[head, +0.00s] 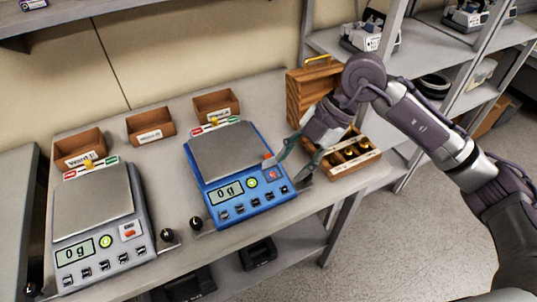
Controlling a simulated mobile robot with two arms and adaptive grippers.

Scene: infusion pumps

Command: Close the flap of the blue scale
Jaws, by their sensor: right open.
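The blue scale (238,200) stands on the grey bench in the middle of the head view, its display reading 0 g. Its grey weighing plate (226,150) is bare. A small black knob (195,223) is at its front left side. A small dark part shows beside its right side, close to my gripper; I cannot tell whether it is the flap. My right gripper (286,171) is open and empty at the right edge of the blue scale, one finger over the edge by the red button. I cannot tell whether it touches. My left gripper is out of view.
A grey scale (95,225) stands to the left, with a black knob (167,235) on its right. An open wooden box (352,168) with brass weights stands right of my gripper. Metal shelves (470,60) stand farther right.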

